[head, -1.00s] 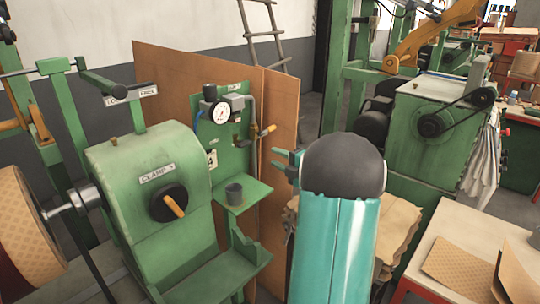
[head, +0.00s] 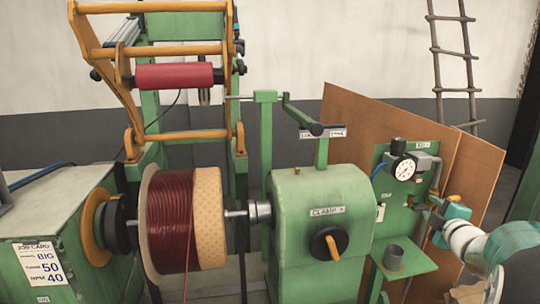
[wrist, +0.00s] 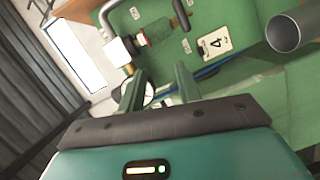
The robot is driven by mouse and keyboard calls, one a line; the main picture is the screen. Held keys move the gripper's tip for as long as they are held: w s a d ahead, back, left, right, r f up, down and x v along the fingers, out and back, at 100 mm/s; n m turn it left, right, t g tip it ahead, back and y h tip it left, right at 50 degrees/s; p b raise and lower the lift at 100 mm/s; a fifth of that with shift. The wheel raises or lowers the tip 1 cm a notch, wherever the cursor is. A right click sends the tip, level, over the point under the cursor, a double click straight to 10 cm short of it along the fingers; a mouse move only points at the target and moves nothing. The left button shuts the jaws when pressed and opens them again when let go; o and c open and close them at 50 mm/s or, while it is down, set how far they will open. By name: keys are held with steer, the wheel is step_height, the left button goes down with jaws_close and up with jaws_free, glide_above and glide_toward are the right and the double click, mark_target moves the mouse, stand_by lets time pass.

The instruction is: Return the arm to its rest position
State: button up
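My gripper (head: 426,220) is at the right of the head view, at the end of my white and teal arm. It is in front of the right side of the green gauge panel, near its piping. In the wrist view my gripper (wrist: 160,84) has its two green fingers apart with nothing held between them. Whether the fingers touch the panel cannot be told. The rest of my arm is cut off by the picture edge.
The green clamp machine (head: 320,215) stands left of the panel. A spool of dark red wire (head: 170,220) is mounted further left, under an orange frame (head: 180,50). The panel's shelf (head: 405,262) carries the grey cup (head: 393,256). A brown board (head: 475,170) stands behind.

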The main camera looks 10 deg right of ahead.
steer(key=s+a+r+m+g+h, duration=0.1)
steer(key=s+a+m+g, duration=0.25)
steer(key=a, duration=0.55)
steer(key=s+a+r+m+g+h, duration=0.1)
steer(key=s+a+m+g, duration=0.1)
steer(key=a+m, duration=0.5)
steer(key=s+a+f+m+g+y, duration=0.1)
steer(key=s+a+f+g+y, duration=0.1)
steer(key=s+a, duration=0.7)
steer(key=s+a+f+m+g+y, duration=0.1)
steer(key=s+a+f+g+y, duration=0.2)
steer(key=s+a, duration=0.6)
steer(key=a+f, duration=0.2)
steer(key=a, duration=0.1)
steer(key=shift+s+a+f+y, duration=0.25)
steer(key=shift+a+f+y, duration=0.1)
steer(key=shift+f+y, duration=0.05)
